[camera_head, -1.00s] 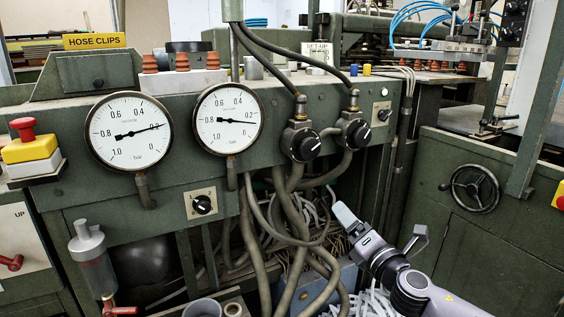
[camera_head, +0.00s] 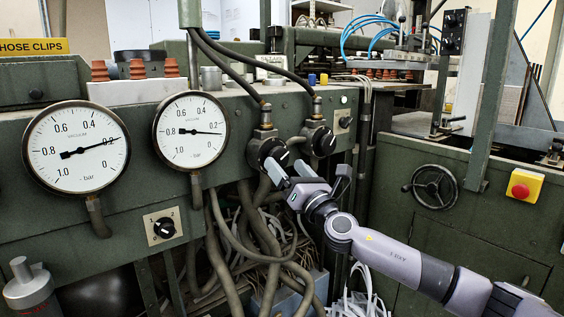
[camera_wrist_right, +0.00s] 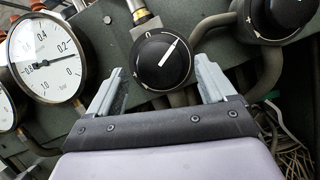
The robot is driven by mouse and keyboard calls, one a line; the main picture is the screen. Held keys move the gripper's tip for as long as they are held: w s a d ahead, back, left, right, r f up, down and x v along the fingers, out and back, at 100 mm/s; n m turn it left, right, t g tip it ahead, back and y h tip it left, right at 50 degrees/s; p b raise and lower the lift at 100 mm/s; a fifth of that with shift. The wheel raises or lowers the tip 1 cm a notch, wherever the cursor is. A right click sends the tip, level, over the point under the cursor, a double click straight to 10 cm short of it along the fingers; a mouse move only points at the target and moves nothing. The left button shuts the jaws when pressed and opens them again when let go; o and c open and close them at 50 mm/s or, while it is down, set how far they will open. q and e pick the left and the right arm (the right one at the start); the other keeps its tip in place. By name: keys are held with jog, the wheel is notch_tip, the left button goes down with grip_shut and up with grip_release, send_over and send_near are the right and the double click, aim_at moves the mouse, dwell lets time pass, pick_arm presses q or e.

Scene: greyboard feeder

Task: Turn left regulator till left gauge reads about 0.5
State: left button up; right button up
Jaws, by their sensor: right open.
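The left gauge (camera_head: 76,165) is a white round dial; its thin needle end points right, near 0.2. The right gauge (camera_head: 190,145) reads slightly under 0.2; it also shows in the right wrist view (camera_wrist_right: 48,80). The left regulator (camera_head: 262,150) is a black knob under a hose fitting. In the right wrist view the left regulator (camera_wrist_right: 161,62) lies ahead between my open fingers, its white mark pointing up and right. My right gripper (camera_head: 308,173) is open and empty, just below and in front of this knob; contact cannot be told. My left gripper is out of view.
The right regulator (camera_head: 321,139) stands close to the right of the left one. Hoses (camera_head: 222,235) hang below the knobs. A small selector switch (camera_head: 165,228) sits below the gauges. A handwheel (camera_head: 435,187) and a red button (camera_head: 521,189) are on the right cabinet.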

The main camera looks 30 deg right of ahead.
aim_at(277, 158)
jog(key=shift+x, duration=1.35)
jog(key=c, duration=1.1)
jog(key=shift+o, duration=0.2)
